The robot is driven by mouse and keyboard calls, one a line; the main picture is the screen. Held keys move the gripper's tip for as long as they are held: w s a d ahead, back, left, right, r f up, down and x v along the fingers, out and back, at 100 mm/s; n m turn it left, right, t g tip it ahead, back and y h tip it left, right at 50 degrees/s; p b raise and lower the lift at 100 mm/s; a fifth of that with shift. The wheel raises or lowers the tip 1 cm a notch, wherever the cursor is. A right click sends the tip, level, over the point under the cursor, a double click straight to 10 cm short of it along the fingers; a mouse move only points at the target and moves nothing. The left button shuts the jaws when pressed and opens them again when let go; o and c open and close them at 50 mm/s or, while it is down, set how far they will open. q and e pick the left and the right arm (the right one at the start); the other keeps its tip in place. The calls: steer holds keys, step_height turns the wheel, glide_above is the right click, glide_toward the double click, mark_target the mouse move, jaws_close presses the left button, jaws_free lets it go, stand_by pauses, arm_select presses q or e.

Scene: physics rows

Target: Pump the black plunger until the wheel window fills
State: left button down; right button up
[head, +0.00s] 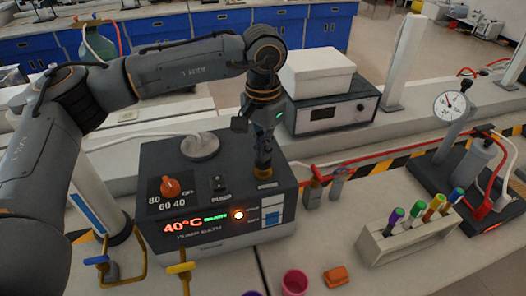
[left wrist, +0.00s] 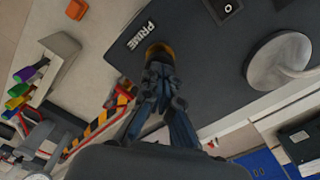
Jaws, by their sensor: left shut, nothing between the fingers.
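The dark pump bath (head: 228,160) stands on the bench in the head view, its top also in the left wrist view (left wrist: 270,45). My left gripper (head: 264,164) points down over the top's right side, shut and empty. In the left wrist view its fingertips (left wrist: 161,66) meet at an amber ring (left wrist: 158,48) beside the PRIME label. The black plunger is not clearly visible there; the fingers cover that spot, and I cannot tell whether they touch it. A small blue and white window (head: 272,215) is on the front right; no wheel can be made out.
The bath carries an orange knob (head: 170,187), a PUMP switch (head: 219,184), a round grey lid (head: 200,146) and a lit 40°C display. To the right are a tube rack (head: 408,240) and a gauge (head: 451,104). A pink cup (head: 294,282) stands in front.

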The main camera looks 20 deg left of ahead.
arm_select(q)
steer(key=shift+r, duration=0.1)
steer(key=shift+r+p, duration=0.95)
steer(key=shift+r, duration=0.9)
step_height(320, 180, up, 5)
steer(key=p, duration=0.2)
steer(key=shift+p, duration=0.4)
